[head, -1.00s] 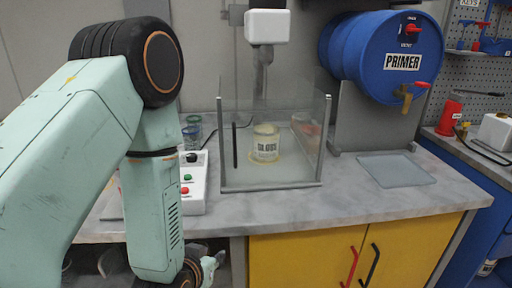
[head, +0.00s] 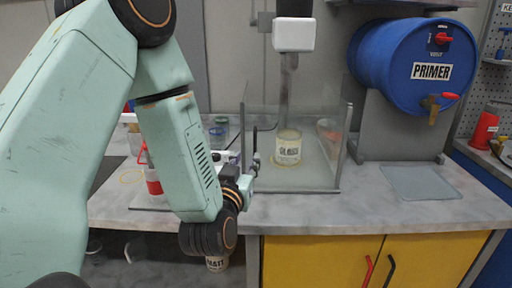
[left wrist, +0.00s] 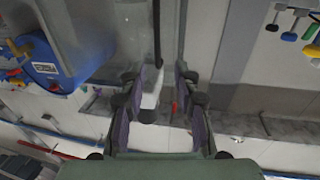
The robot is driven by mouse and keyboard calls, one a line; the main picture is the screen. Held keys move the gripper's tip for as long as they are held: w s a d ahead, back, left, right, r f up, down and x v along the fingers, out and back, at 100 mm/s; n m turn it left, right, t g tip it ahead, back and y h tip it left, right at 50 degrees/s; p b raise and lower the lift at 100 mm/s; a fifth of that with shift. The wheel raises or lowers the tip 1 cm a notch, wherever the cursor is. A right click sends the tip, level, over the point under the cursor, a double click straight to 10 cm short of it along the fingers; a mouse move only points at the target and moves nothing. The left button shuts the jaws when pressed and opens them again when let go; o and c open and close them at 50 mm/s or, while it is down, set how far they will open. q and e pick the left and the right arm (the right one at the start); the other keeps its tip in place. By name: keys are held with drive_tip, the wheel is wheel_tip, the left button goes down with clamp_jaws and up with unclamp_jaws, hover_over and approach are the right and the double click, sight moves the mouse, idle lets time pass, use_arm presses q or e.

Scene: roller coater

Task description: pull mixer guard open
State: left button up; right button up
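The mixer guard (head: 343,150) is a clear box with grey edges standing on the grey bench. My left gripper (head: 253,163) is at the guard's front left edge, low, near the bench top. In the left wrist view, the fingers of my left gripper (left wrist: 160,78) are apart. The guard's thin black handle (left wrist: 157,32) shows between and beyond the fingertips; I see no grip on it. My forearm hides part of the bench to the left. My right gripper is out of view.
A blue primer drum (head: 410,58) with a red-handled tap stands at the back right. A flat grey tray (head: 418,182) lies below it. Blue and green jars (head: 217,132) stand left of the guard. The bench right of the guard is mostly clear.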

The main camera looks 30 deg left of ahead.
sight(255, 146)
use_arm(q)
drive_tip(key=x, duration=0.6)
drive_tip(key=shift+w+d, duration=0.15)
drive_tip(key=shift+d, duration=0.1)
drive_tip(key=shift+w+a+f, duration=0.1)
drive_tip(key=shift+w+a, duration=0.3)
drive_tip(key=shift+w, duration=0.2)
drive_tip(key=shift+d, duration=0.15)
drive_tip(key=shift+c, duration=0.3)
clamp_jaws()
